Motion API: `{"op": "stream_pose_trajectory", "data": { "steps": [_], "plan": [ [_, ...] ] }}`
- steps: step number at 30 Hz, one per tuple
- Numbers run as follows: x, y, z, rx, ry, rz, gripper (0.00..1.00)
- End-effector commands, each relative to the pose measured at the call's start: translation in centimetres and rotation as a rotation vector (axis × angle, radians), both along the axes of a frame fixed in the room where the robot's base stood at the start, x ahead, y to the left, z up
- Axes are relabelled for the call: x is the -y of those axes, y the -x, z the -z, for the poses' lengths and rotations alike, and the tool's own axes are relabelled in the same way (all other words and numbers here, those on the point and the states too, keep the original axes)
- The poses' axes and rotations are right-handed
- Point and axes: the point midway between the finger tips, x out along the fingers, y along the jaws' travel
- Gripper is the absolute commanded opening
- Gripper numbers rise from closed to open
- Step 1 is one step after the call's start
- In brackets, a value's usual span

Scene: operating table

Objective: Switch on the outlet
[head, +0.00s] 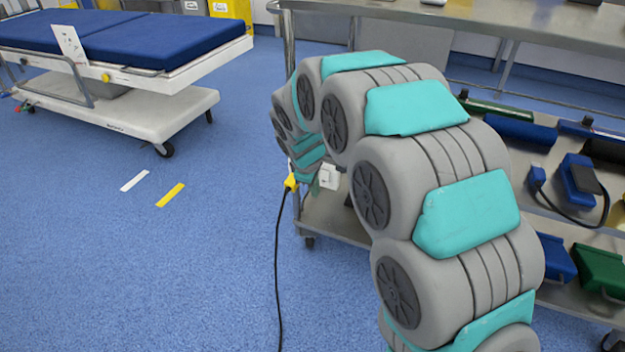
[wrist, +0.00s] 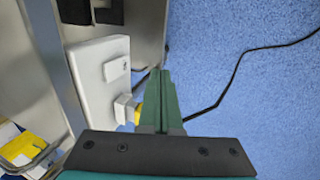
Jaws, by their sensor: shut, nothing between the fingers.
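The white outlet box (wrist: 92,88) is mounted on the metal cart post in the wrist view. It has a raised square switch (wrist: 117,67) with a small dark mark; whether it is on or off I cannot tell. A yellow plug (wrist: 138,110) sits at the outlet's lower socket, partly hidden by my fingers. My gripper (wrist: 160,74) is shut and empty, its green fingertips just right of the switch and apart from it in the picture. In the head view the outlet (head: 329,177) and yellow plug (head: 291,181) show beside my arm's end; my arm hides most of the gripper.
A black cord (head: 278,270) runs from the plug down to the blue floor. The metal cart (head: 340,222) holds several devices on its lower shelves at the right. A bed with a blue mattress (head: 160,42) stands at the back left.

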Motion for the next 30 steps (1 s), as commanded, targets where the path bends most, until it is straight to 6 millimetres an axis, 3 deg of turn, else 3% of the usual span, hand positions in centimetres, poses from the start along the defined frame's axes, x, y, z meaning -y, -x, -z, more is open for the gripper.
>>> {"op": "stream_pose_trajectory", "data": {
  "steps": [3, 9, 30],
  "plan": [
    [0.7, -1.8, 0.4, -0.001, -0.002, 0.004, 0.00],
    [1.4, -3.6, 0.4, 0.000, 0.000, 0.002, 0.00],
    [1.5, -4.0, 0.5, 0.046, 0.019, 0.002, 0.00]
  ]
}}
